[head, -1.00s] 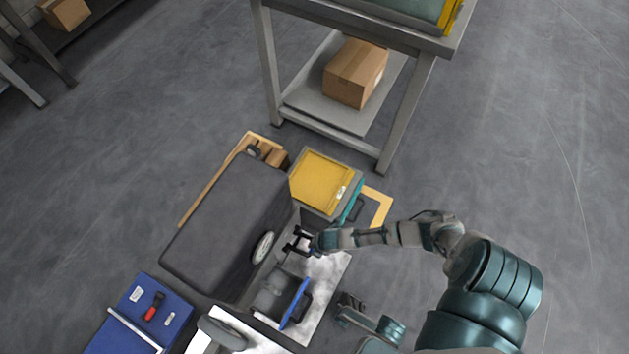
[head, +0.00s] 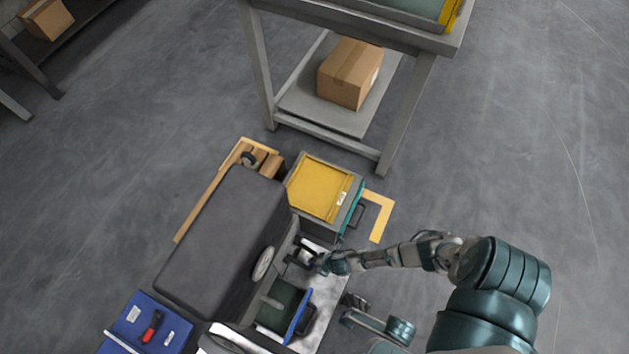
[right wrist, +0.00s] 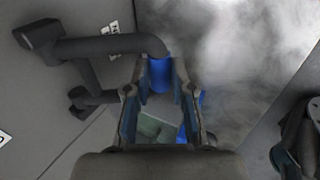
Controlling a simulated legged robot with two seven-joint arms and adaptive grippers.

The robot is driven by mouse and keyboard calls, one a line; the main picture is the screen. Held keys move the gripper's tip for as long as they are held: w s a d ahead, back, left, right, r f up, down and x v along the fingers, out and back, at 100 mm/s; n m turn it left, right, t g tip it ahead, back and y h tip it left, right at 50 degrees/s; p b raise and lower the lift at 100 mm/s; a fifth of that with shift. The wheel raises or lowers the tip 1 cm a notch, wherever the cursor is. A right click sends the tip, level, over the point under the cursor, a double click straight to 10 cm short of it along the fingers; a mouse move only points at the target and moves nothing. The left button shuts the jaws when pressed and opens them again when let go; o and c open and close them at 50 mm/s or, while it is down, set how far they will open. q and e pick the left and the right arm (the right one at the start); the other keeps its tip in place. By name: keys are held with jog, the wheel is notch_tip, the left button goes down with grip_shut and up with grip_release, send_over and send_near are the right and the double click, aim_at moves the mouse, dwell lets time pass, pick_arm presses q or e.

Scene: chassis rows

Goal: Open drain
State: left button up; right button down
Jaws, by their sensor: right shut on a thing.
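My right gripper (head: 308,254) reaches in from the right to the open grey bay beside the dark grey housing. In the right wrist view its two fingers (right wrist: 160,95) are shut on a blue grip (right wrist: 159,75). The grip sits at the end of a dark bent bar (right wrist: 110,45), which I take for the drain handle. The fingers hide part of the grip. What looks like my left gripper (head: 353,301) is low in the head view, apart from the bay; its jaws are unclear.
A blue-fronted bin (head: 298,313) with a green inside is beside the gripper. A yellow-topped box (head: 318,188) stands behind it. The dark grey housing (head: 222,237) is on the left. A blue panel (head: 130,325) lies lower left. The floor on the right is clear.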

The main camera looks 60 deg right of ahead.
jog(key=shift+s+a+f+g, duration=0.15)
jog(key=shift+s+f+g, duration=0.15)
jog(key=shift+s+f, duration=0.6)
jog(key=shift+d, duration=0.2)
jog(key=c, duration=1)
grip_release()
jog(key=shift+f, duration=0.15)
jog(key=shift+w, duration=0.1)
jog(key=shift+w+d+r, duration=0.1)
jog(key=shift+w+r, duration=0.2)
jog(key=shift+r, duration=0.05)
jog(key=shift+r, duration=0.1)
jog(key=v, duration=1.1)
jog(key=shift+s+r, duration=0.25)
jog(key=shift+s, duration=0.05)
